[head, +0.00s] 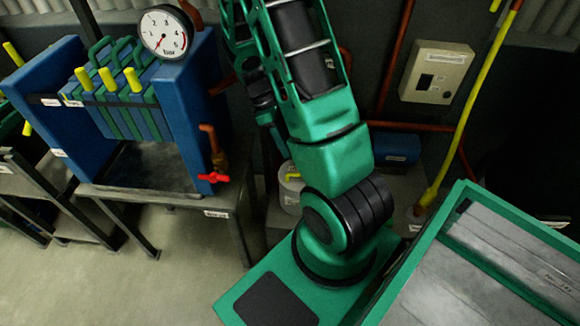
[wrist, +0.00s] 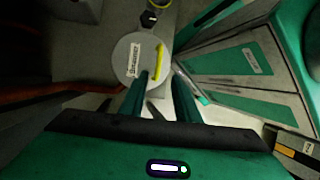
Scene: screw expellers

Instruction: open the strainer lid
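The strainer is a pale round pot whose flat grey lid (wrist: 124,67) shows from above in the wrist view. The lid has a white label and a curved yellow handle (wrist: 158,63) at its right side. It appears to lie flat on the pot. In the head view the strainer (head: 290,199) stands low behind my green arm, partly hidden, with its yellow handle (head: 292,177) showing. My gripper (wrist: 161,78) is open in the wrist view, its two dark teal fingers apart and pointing towards the lid. The fingers appear empty; contact with the lid cannot be told.
A blue filter press (head: 185,110) with a gauge (head: 165,32) and red valve (head: 213,177) stands left. A yellow pipe (head: 470,105) and wall box (head: 437,72) are behind. A green-framed panelled cabinet (wrist: 240,75) fills the wrist view's right side.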

